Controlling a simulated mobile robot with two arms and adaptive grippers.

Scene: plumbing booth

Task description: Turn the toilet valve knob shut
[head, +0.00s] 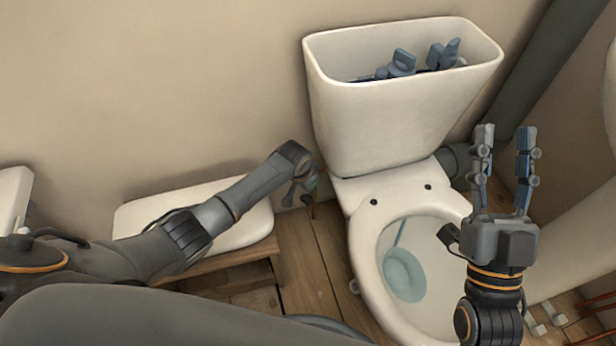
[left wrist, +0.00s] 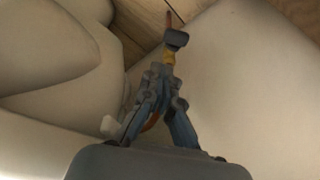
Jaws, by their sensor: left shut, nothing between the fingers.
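The toilet valve shows in the left wrist view as a dark grey knob (left wrist: 176,39) with a yellow brass part (left wrist: 170,57), on a thin copper pipe (left wrist: 168,19). My left gripper (left wrist: 163,74) is shut and empty, its fingertips right at the brass part below the knob; I cannot tell whether they touch it. In the head view my left gripper (head: 308,182) is low beside the left of the toilet tank and hides most of the valve. My right gripper (head: 505,132) is open and empty, raised in front of the toilet's right side.
The toilet tank (head: 375,125) is open, with blue-grey parts inside. The toilet bowl (head: 365,250) has its seat area uncovered. A white slab on a wooden stand (head: 245,225) is under my left arm. A dark pipe (head: 540,75) runs along the right corner.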

